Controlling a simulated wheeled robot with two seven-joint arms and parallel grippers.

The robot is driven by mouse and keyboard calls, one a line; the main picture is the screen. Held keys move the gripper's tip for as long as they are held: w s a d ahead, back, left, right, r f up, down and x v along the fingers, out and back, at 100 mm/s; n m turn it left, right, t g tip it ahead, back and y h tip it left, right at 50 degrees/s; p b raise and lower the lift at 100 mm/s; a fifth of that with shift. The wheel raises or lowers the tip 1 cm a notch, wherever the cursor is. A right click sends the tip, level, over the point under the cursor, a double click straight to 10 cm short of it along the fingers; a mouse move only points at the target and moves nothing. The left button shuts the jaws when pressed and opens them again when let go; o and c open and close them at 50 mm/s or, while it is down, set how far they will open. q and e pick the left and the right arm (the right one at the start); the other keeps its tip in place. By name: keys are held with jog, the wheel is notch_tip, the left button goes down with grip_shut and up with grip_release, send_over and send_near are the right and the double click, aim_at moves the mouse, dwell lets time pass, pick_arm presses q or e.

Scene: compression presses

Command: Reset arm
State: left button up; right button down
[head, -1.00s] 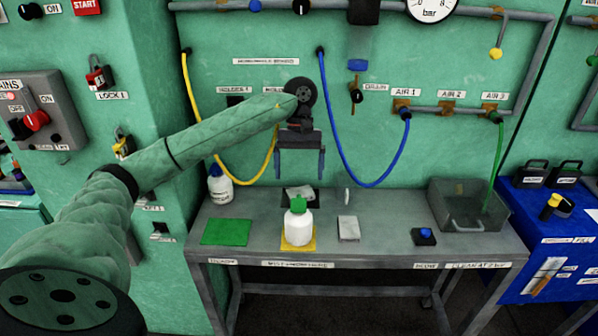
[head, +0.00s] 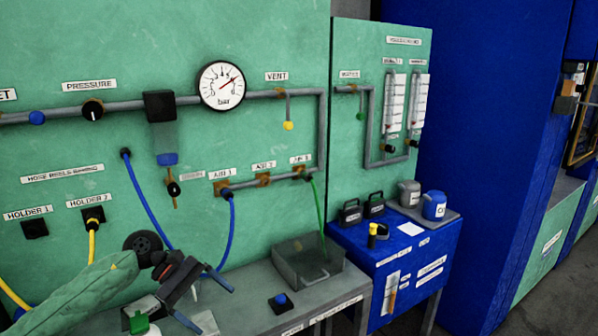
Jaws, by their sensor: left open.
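My left arm comes in from the lower left in the head view. Its gripper (head: 208,306) is open, with two blue fingers spread apart and nothing visible between them. It hangs tilted over the left part of the grey workbench (head: 240,293). A white bottle with a green cap (head: 139,322) stands below and left of the gripper, cut off by the lower edge. A light grey pad (head: 206,322) lies on the bench just below the fingers. My right arm and gripper are not in view.
Behind the gripper, a blue hose (head: 232,235) and a yellow hose (head: 92,240) hang from the green panel. A grey bin (head: 308,268) and a blue button (head: 281,299) are on the bench. A blue cabinet (head: 400,260) stands to the right.

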pick_arm(q)
jog(key=d+r+n+t+h, duration=0.5)
jog(key=d+n+t+h, duration=0.2)
jog(key=d+n+h, duration=0.45)
jog(key=s+a+f+m+t+y, duration=0.1)
jog(key=a+f+m+t+y, duration=0.5)
jog(key=m, duration=0.5)
jog(key=s+a+f+m+t+y, duration=0.2)
jog(key=f+m+y, duration=0.3)
jog(key=m+y, duration=0.45)
jog(key=s+a+f+m+t+y, duration=0.1)
jog(key=a+f+m+t+y, duration=0.4)
jog(key=m, duration=0.8)
jog(key=s+f+n+g+y, duration=0.1)
jog(key=s+f+n+g, duration=0.55)
jog(key=s, duration=0.55)
jog(key=s+f+n+g, duration=0.4)
jog(key=s+f+g, duration=0.3)
jog(key=s+f, duration=0.4)
jog(key=s+d+f+g, duration=0.2)
jog(key=s+d+f, duration=0.2)
jog(key=d+f, duration=0.2)
notch_tip(320, 180, down, 3)
jog(key=shift+s+d+r+h, duration=0.15)
jog(key=shift+s+d+h, duration=0.15)
jog(key=shift+s+h, duration=0.1)
